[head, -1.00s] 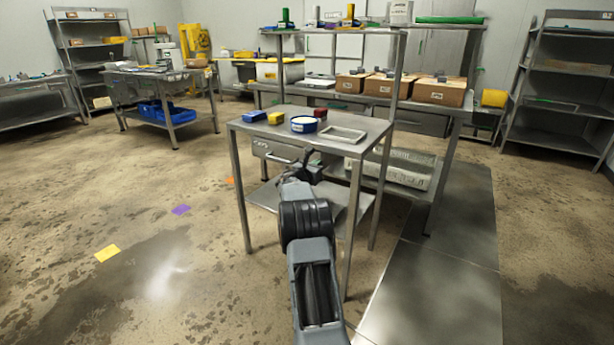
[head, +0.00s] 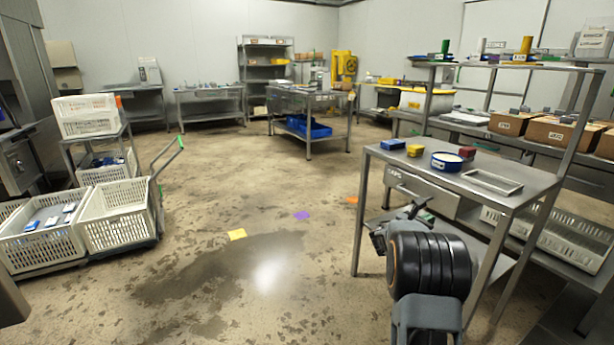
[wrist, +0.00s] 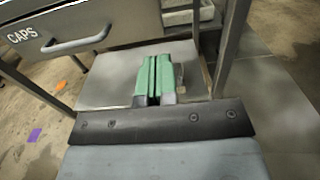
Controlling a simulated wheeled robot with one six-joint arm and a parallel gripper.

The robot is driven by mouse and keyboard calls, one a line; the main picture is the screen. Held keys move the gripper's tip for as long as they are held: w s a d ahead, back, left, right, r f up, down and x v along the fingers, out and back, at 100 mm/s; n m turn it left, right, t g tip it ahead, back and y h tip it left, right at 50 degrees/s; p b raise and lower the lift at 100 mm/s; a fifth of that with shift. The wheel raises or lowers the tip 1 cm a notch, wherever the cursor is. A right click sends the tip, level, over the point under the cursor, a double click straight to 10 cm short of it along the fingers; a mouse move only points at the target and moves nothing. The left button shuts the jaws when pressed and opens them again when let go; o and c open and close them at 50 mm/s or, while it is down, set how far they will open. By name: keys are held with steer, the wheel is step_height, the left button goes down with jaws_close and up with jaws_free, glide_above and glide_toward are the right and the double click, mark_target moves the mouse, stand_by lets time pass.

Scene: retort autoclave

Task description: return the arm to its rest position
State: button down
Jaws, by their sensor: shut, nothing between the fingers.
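My gripper (wrist: 153,80) shows in the wrist view with its two green fingers together and nothing between them. In that view it points at the lower shelf (wrist: 110,75) of the steel table, below the drawer marked CAPS (wrist: 62,28). In the head view my arm rises from the bottom right, and my gripper (head: 424,214) is partly hidden behind my dark wrist, in front of the steel table (head: 520,190). The gap between the gripper and the table is hard to judge.
A blue block (head: 392,144), a yellow block (head: 415,150), a red block (head: 467,153), a blue round container (head: 446,161) and a shallow tray (head: 493,182) stand on the table. White crates (head: 118,215) on a trolley stand left. The middle floor is open.

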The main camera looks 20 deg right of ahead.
steer(key=s+a+r+m+g+y+p, duration=0.1)
steer(key=s+a+r+m+y+p, duration=0.2)
steer(key=s+a+r+m+p, duration=0.35)
steer(key=s+a+r+m+g+y+p, duration=0.2)
steer(key=s+a+r+m+y+p, duration=0.15)
steer(key=a+r+p, duration=0.55)
steer(key=s+a+r+m+t+y+p, duration=0.1)
steer(key=s+a+r+m+y+p, duration=0.4)
steer(key=a, duration=0.6)
steer(key=s+a+r+m+t+y+p, duration=0.1)
steer(key=s+a+r+m+y+p, duration=0.4)
steer(key=s+a+p, duration=0.4)
step_height(320, 180, up, 2)
steer(key=shift+a+r+m+y+p, duration=0.25)
steer(key=shift+a+m+y+p, duration=0.25)
steer(key=shift+a+p, duration=0.55)
steer(key=shift+s+d, duration=0.1)
steer(key=shift+d, duration=0.05)
